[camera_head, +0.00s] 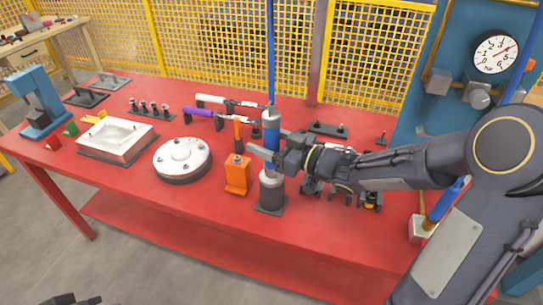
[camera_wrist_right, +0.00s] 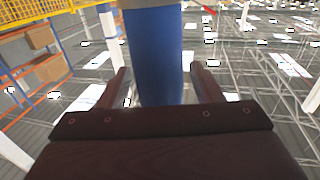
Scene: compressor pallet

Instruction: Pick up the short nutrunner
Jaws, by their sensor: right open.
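The upright grey and blue tool, which looks like the short nutrunner (camera_head: 271,133), stands in a dark holder (camera_head: 271,205) near the table's front edge. A blue hose rises from its top. My right gripper (camera_head: 262,146) is open at the tool's blue band, coming from the right. In the right wrist view the blue body (camera_wrist_right: 155,65) shows upright between the two spread fingers (camera_wrist_right: 160,80), with gaps at both sides. A small dark part at the bottom left of the head view may be my left gripper (camera_head: 66,299); its jaws cannot be made out.
An orange block with a tool (camera_head: 238,175) stands just left of the holder. A round white flange (camera_head: 182,158) and a white tray (camera_head: 117,141) lie further left. Purple- and white-handled tools (camera_head: 200,115) rest behind. A yellow mesh fence (camera_head: 210,40) closes the back.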

